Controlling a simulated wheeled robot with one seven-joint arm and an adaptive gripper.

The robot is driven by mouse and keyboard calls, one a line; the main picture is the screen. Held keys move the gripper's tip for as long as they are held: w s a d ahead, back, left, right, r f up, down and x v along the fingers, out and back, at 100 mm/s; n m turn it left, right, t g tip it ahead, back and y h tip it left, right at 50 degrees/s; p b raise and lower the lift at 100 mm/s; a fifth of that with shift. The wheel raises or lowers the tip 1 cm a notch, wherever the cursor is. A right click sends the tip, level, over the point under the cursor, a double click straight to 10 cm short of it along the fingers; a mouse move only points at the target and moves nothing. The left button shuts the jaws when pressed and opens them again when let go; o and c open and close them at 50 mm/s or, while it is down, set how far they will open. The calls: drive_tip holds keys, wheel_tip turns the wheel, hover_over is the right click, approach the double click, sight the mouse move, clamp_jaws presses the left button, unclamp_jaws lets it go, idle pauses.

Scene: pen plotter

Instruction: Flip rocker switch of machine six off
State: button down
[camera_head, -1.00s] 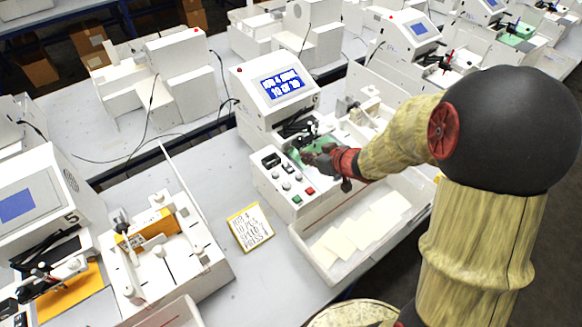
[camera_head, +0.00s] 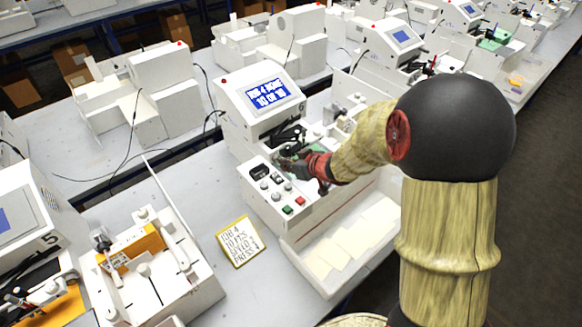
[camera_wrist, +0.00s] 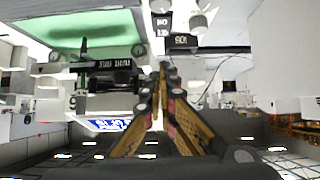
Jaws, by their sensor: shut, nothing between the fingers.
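Machine six (camera_head: 232,110) is a white plotter with a lit blue screen (camera_head: 268,96) and a control panel of knobs, a red button, a green button and small black parts. In the wrist view, turned upside down, a small black part with ON and OFF markings (camera_wrist: 160,24) looks like the rocker switch. Its position cannot be read clearly. My gripper (camera_head: 283,162) is shut and empty, low over the inner edge of the panel. In the wrist view its fingertips (camera_wrist: 167,70) point toward the black display (camera_wrist: 182,42) and the switch. Contact cannot be told.
A green bed (camera_wrist: 80,38) with a dark pen carriage lies beside the fingers. A white tray (camera_head: 322,290) with paper sheets is in front. A yellow-edged note card (camera_head: 240,242) lies on the table. Machine five (camera_head: 30,205) stands at left.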

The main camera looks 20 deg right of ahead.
drive_tip(key=b, duration=0.2)
hover_over(278, 176)
drive_tip(key=f, duration=0.4)
drive_tip(key=shift+s+d+f, duration=0.15)
drive_tip(key=shift+s+f, duration=0.2)
drive_tip(key=shift+f, duration=0.05)
drive_tip(key=shift+w+f, duration=0.1)
drive_tip(key=shift+f, duration=0.65)
drive_tip(key=shift+w+r+p, duration=0.1)
drive_tip(key=shift+r+p, duration=0.05)
drive_tip(key=shift+p, duration=0.6)
drive_tip(key=shift+w+g+p, duration=0.1)
drive_tip(key=shift+g+p, duration=0.2)
drive_tip(key=shift+p, duration=0.35)
drive_tip(key=p, duration=0.3)
drive_tip(key=shift+f+g, duration=0.2)
drive_tip(key=shift+g, duration=0.1)
drive_tip(key=shift+w+f+h, duration=0.1)
drive_tip(key=shift+f+h, duration=0.2)
drive_tip(key=shift+f, duration=0.05)
